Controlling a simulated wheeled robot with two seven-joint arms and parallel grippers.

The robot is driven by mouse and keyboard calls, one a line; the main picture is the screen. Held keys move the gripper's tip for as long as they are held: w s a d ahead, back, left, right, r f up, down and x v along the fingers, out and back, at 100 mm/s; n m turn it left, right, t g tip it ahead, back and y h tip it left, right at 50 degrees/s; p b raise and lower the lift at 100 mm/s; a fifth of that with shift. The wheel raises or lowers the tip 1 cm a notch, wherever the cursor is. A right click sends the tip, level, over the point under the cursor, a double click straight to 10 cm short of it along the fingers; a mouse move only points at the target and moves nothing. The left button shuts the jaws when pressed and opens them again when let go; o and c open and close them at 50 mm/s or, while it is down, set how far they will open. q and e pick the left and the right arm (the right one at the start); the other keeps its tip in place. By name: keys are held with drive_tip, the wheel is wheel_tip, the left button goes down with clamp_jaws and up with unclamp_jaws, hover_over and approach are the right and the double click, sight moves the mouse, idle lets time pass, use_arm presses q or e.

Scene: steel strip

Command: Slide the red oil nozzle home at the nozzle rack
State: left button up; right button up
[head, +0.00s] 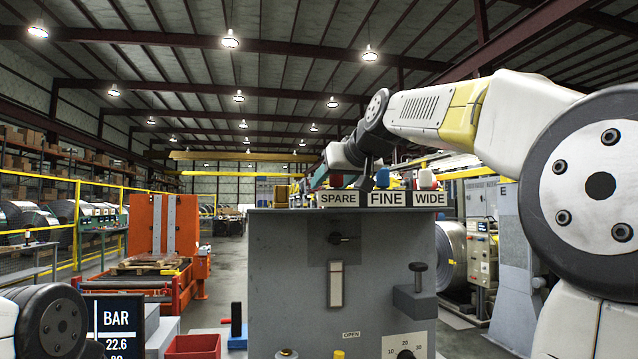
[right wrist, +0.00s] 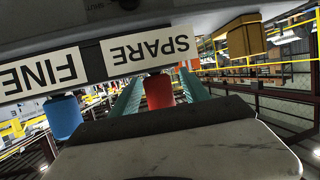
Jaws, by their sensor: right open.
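A red nozzle (right wrist: 158,91) stands at the SPARE label (right wrist: 150,50) in the right wrist view, which is upside down. In the head view only a little of the red nozzle (head: 336,180) shows above the SPARE label. A blue nozzle (head: 382,178) stands at the FINE label; the right wrist view shows it too (right wrist: 64,117). Contact with the red nozzle cannot be told. My left gripper is out of view.
The grey cabinet (head: 290,270) carries the rack on top and has knobs and a dial on its front. A screen (head: 115,325) and a red bin (head: 193,346) are at lower left. An orange machine (head: 165,230) and steel coils (head: 453,255) stand beyond.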

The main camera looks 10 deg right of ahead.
drive_tip(key=v, duration=0.7)
drive_tip(key=shift+s, duration=0.1)
